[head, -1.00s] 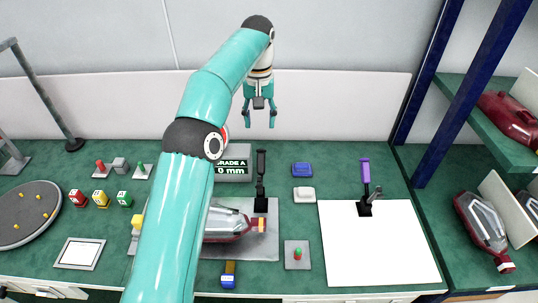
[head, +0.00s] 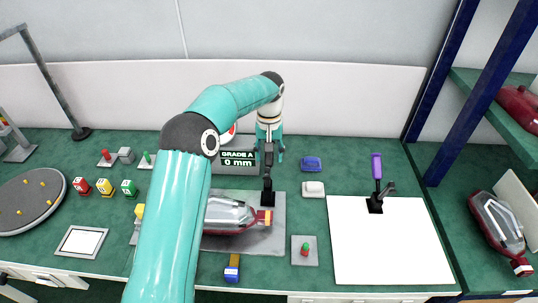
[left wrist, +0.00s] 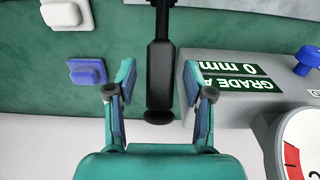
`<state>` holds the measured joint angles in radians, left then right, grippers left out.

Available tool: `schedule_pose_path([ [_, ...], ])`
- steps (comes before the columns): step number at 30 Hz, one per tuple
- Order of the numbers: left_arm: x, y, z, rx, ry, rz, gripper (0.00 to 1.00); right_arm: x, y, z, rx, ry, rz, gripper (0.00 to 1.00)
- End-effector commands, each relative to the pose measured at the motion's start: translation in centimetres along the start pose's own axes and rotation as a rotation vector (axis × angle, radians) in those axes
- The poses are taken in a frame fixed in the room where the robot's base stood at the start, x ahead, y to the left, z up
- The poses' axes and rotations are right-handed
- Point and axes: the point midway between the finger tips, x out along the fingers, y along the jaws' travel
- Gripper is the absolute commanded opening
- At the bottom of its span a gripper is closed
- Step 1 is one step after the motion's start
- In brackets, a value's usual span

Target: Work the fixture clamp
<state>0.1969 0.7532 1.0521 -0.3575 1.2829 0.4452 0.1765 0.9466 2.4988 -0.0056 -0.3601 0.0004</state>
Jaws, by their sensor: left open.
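The fixture clamp has a black upright handle (head: 268,172) and a black base (head: 267,198) at the right part of the grey fixture plate (head: 272,238). A tail lamp (head: 230,214) with a clear and dark red body lies on the plate, partly hidden by my left arm. My left gripper (head: 269,155) is open at the top of the handle. In the left wrist view, the black handle (left wrist: 160,85) shows between the two spread fingers of the gripper (left wrist: 160,70), with a gap on each side. My right gripper is out of view.
A gauge box reading "GRADE A 0 mm" (head: 238,158) stands just left of the gripper. A purple-handled clamp (head: 376,170) stands on a white board (head: 390,245) to the right. Blue (head: 311,164) and white (head: 313,189) buttons lie between them.

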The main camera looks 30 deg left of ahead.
Motion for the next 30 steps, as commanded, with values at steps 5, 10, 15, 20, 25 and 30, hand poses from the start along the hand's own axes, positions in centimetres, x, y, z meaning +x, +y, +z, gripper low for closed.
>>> schedule_pose_path([
  [5,0.45,-0.01,0.04,0.000,-0.001,-0.001,0.52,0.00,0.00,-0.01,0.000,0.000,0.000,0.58],
  [10,0.43,-0.01,0.03,0.001,-0.001,-0.001,0.52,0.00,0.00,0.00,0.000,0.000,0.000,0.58],
  [15,0.40,-0.01,0.02,0.000,0.000,0.000,0.25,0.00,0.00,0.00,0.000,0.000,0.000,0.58],
  [20,0.39,-0.01,0.02,0.000,0.000,0.000,0.00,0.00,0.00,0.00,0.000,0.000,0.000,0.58],
  [25,0.37,-0.02,0.02,0.000,0.000,0.000,0.00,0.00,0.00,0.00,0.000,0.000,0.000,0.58],
  [30,0.37,0.04,0.04,0.000,0.004,0.001,0.00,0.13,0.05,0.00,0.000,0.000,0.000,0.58],
])
